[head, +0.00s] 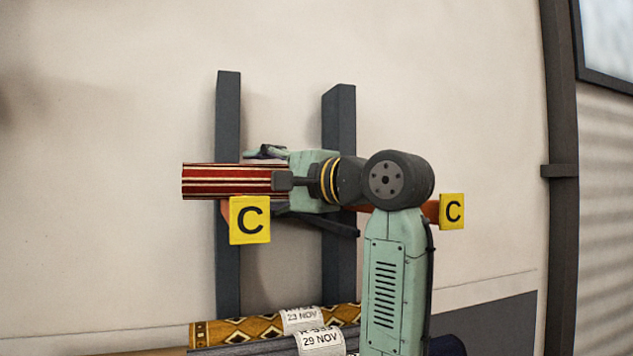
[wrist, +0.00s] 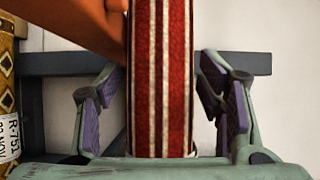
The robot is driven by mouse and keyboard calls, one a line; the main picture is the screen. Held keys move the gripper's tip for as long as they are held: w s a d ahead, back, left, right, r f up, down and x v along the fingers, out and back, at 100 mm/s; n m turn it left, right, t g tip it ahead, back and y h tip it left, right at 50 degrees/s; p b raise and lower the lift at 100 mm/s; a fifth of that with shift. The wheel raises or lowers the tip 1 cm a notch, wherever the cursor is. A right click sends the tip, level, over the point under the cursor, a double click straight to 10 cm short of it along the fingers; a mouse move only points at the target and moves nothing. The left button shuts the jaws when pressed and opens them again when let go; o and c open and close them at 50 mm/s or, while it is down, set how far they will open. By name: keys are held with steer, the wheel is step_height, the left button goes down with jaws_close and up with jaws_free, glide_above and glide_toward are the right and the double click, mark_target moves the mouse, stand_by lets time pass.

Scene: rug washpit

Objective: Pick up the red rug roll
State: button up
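The red rug roll (head: 225,182), striped with cream lines, lies level on the orange arms of a wall rack at the shelf labelled C. My gripper (head: 280,184) is at the roll, covering its middle and right part in the head view. In the wrist view the roll (wrist: 160,80) runs up the middle between the two purple-padded fingers of my gripper (wrist: 163,95). The fingers are spread, with a gap showing on each side of the roll. The roll's right end is hidden behind my arm in the head view.
An orange rack arm (wrist: 85,22) lies close to the roll and left finger. Yellow C signs (head: 250,220) mark the rack arms. Dark uprights (head: 228,120) stand against the wall. Below lie a gold patterned roll (head: 240,329) and a dark roll (head: 250,350), both tagged.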

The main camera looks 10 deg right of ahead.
jaws_close()
stand_by(0.6)
steer(key=shift+r, duration=0.1)
